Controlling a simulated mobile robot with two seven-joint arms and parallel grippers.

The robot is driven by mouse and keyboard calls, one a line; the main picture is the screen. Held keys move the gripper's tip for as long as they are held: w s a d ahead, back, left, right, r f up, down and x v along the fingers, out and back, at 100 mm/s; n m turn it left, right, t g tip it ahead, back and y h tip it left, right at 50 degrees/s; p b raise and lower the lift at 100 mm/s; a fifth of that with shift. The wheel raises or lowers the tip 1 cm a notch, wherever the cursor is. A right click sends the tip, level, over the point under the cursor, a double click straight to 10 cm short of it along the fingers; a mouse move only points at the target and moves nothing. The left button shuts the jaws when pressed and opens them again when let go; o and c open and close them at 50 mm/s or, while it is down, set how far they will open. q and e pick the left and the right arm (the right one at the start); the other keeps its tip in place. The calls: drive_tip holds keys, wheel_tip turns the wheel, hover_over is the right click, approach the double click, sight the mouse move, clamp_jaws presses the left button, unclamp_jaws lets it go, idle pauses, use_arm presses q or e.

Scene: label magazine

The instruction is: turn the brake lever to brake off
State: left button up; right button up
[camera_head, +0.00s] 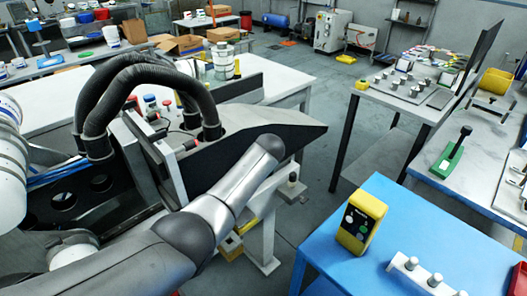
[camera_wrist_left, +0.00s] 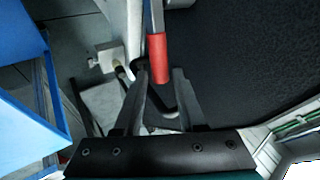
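In the left wrist view, a lever with a red grip (camera_wrist_left: 156,58) on a grey rod comes down from the top edge; I take it to be the brake lever. My left gripper (camera_wrist_left: 160,77) points up at it with its fingers apart. The lower end of the red grip shows between the two fingertips, with a visible gap on each side. I cannot tell the depth between grip and fingers. In the head view my dark grey arm link crosses the middle, and neither the lever nor the left gripper can be made out. My right gripper is in neither view.
A dark wedge-shaped machine body (camera_head: 265,135) with black hoses (camera_head: 100,115) lies behind my arm. A blue table (camera_head: 350,285) with a yellow control box (camera_head: 361,222) stands at the lower right. A bench with a green-based lever (camera_head: 447,160) is farther right. Grey floor lies between.

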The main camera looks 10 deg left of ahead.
use_arm(q)
drive_tip(key=p+v, duration=0.3)
drive_tip(key=v, duration=0.9)
drive_tip(key=shift+s+r, duration=0.2)
